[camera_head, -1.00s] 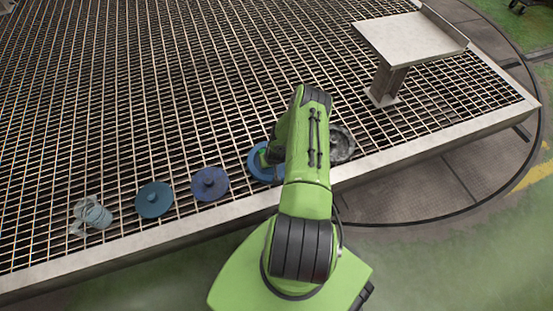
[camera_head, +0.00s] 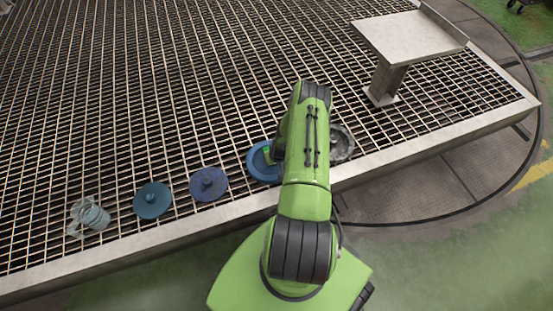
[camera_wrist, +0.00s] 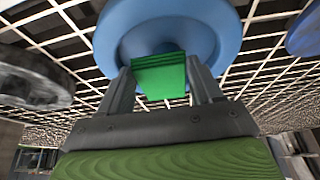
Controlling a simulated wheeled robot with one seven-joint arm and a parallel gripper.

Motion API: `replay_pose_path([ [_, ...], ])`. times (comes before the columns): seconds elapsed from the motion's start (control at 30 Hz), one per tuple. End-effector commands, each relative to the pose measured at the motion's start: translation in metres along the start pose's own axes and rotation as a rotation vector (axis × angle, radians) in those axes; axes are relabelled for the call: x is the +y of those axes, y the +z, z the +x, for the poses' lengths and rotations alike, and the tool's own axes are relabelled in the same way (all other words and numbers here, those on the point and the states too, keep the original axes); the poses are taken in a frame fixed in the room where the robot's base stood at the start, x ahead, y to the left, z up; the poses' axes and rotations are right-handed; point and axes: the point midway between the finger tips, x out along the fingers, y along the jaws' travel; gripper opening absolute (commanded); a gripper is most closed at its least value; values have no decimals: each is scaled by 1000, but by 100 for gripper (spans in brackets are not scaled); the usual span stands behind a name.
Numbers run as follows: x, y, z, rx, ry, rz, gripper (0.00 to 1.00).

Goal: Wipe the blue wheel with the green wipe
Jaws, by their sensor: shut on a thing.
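The blue wheel (camera_head: 259,168) lies on the grating near its front edge, partly hidden behind my arm. In the wrist view the blue wheel (camera_wrist: 225,22) fills the top middle. My gripper (camera_wrist: 161,72) is shut on the green wipe (camera_wrist: 160,84), a flat green piece between its two fingers. The wipe overlaps the wheel's near side and hub in the wrist view; I cannot tell whether it touches. In the head view my arm hides most of the gripper.
A violet-blue wheel (camera_head: 208,184), a teal wheel (camera_head: 152,200) and a clear jug (camera_head: 92,214) lie to the left. A dark grey wheel (camera_head: 342,144) lies just right of my arm. A metal stand (camera_head: 408,40) rises at the back right. The grating behind is clear.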

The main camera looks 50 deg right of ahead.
Motion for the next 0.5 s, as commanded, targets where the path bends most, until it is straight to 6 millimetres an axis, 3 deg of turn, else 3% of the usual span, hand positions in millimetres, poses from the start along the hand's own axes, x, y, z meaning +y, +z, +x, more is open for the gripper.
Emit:
replay_pose_path([
  [0.3,-32,1,0,-1,-1,-2,40],
  [0.5,-28,2,1,0,3,2,40],
])
